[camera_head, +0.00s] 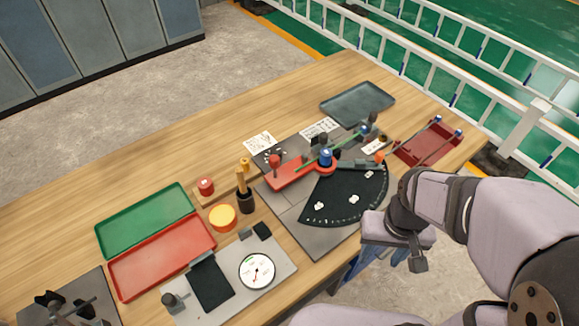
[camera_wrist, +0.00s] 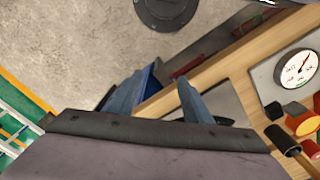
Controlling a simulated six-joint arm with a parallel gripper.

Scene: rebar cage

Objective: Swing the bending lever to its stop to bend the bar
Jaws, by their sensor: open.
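The bending device (camera_head: 318,232) is a grey plate with a black graduated sector (camera_head: 345,200) on the bench. A blue-topped hub (camera_head: 325,157) stands above the sector. A green bar (camera_head: 304,164) lies slantwise past the hub. A grey arm (camera_head: 358,164) reaches right from the hub to a red knob (camera_head: 380,155); it looks like the lever, though I cannot be sure. My gripper (camera_head: 385,252) hangs beyond the plate's lower right, apart from the device. In the wrist view my gripper (camera_wrist: 160,82) has its two fingers spread with nothing between them.
A dark tray (camera_head: 358,103) and a dark red rack (camera_head: 430,143) with rods stand beyond the device. Green (camera_head: 145,218) and red (camera_head: 160,255) trays and a dial gauge (camera_head: 257,270) are to the left. The bench's upper left is clear.

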